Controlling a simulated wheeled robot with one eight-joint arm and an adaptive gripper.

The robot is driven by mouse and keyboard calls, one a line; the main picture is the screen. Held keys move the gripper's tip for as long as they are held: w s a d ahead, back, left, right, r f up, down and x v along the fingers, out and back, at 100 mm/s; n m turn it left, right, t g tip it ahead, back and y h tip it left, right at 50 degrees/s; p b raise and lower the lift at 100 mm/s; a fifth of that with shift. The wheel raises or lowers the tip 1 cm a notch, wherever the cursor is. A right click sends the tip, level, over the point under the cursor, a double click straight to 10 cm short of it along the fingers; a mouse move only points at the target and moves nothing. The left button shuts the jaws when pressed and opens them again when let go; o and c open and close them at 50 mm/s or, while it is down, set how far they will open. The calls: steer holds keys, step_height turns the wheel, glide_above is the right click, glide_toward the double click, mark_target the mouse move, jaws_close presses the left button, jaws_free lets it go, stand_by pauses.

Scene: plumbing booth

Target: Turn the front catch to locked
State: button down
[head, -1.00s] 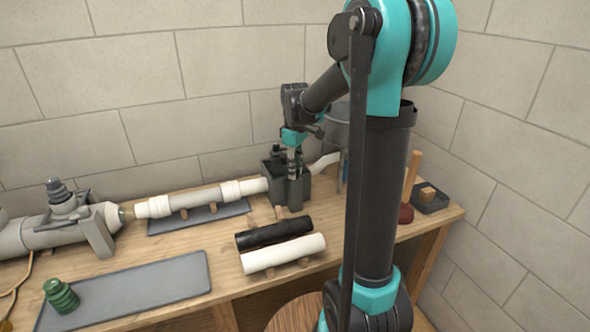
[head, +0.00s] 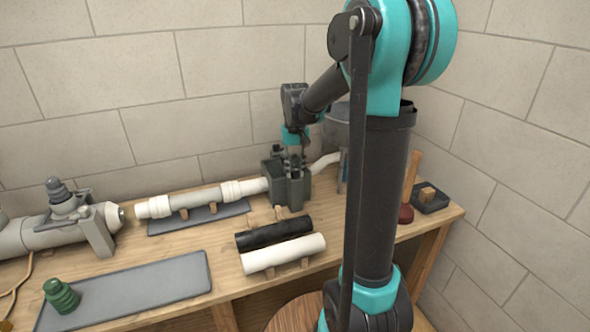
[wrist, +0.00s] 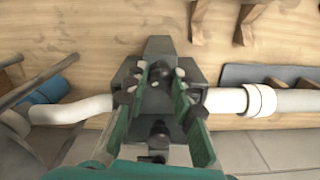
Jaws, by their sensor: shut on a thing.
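A dark grey clamp block (head: 289,190) stands at the back of the bench with a white pipe entering its side. My gripper (head: 295,155) points straight down onto the top of the block. In the wrist view its two green-sided fingers (wrist: 160,78) are closed on the front catch (wrist: 160,71), a small dark knob with pale bits beside it. A second dark knob (wrist: 158,132) sits on the rear part of the block, between the fingers' bases. The fingers partly hide the block, and I cannot tell which way the front catch is turned.
A black tube (head: 272,233) and a white tube (head: 284,254) lie on supports in front of the block. The white pipe (head: 195,200) runs left over a grey mat. A plunger (head: 409,190) stands at the right. A green fitting (head: 61,295) stands front left.

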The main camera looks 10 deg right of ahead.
mark_target(295, 171)
steer(key=m, duration=0.6)
steer(key=shift+m, duration=0.3)
stand_by(0.5)
steer(key=c, duration=1.3)
jaws_free()
steer(key=shift+o, duration=0.2)
steer(key=shift+r, duration=0.1)
step_height(295, 171, up, 12)
